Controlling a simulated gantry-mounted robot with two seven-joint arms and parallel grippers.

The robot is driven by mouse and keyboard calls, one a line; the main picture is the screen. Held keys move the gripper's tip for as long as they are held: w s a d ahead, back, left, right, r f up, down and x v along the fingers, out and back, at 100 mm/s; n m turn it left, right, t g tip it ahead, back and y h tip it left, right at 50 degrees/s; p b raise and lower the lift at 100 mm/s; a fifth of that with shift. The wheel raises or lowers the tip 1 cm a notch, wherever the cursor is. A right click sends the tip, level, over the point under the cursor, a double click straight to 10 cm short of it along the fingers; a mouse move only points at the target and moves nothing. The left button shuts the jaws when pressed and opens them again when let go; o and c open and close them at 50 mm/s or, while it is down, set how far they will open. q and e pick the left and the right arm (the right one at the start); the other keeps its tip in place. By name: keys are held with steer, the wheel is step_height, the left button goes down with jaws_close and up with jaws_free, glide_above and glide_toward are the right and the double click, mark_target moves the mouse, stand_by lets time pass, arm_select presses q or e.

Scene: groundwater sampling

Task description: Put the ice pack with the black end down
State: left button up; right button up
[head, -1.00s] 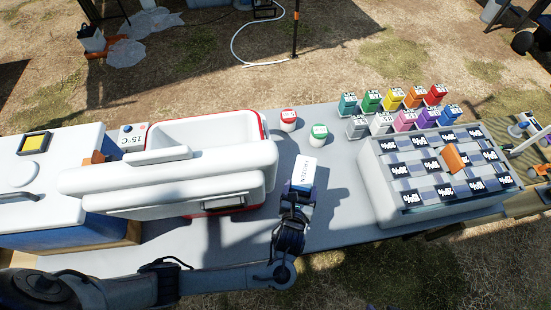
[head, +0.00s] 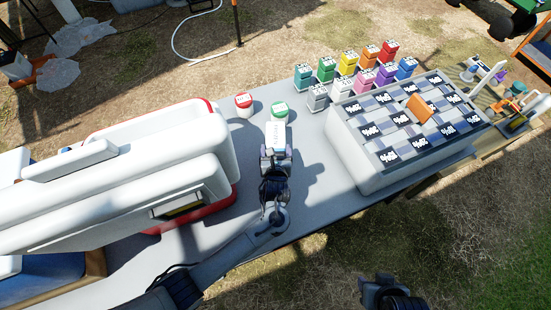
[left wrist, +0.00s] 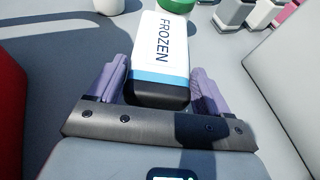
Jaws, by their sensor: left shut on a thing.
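The ice pack (head: 276,136) is a white block marked FROZEN. In the left wrist view the ice pack (left wrist: 163,45) shows a blue band and a black end (left wrist: 155,95), which faces my gripper. My left gripper (head: 275,158) is shut on it, with purple fingers on both sides of the black end in the left wrist view (left wrist: 157,92). Whether the pack touches the table (head: 310,200) is hard to tell. My right gripper (head: 385,293) shows dark at the bottom edge of the head view, beyond the table; its jaws are unclear.
A green-lidded jar (head: 280,110) stands just beyond the pack, with a red-lidded jar (head: 243,105) to its left. A white cooler (head: 215,140) stands left. A rack of labelled compartments (head: 345,150) stands right, with several coloured bottles (head: 348,62) behind it. Bare table lies between.

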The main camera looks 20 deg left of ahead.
arm_select(q)
steer(key=shift+f+b, duration=1)
steer(key=shift+f, duration=1)
steer(key=o, duration=1.2)
steer(key=shift+f, duration=0.1)
steer(key=shift+c, duration=0.2)
steer(key=shift+o, duration=0.2)
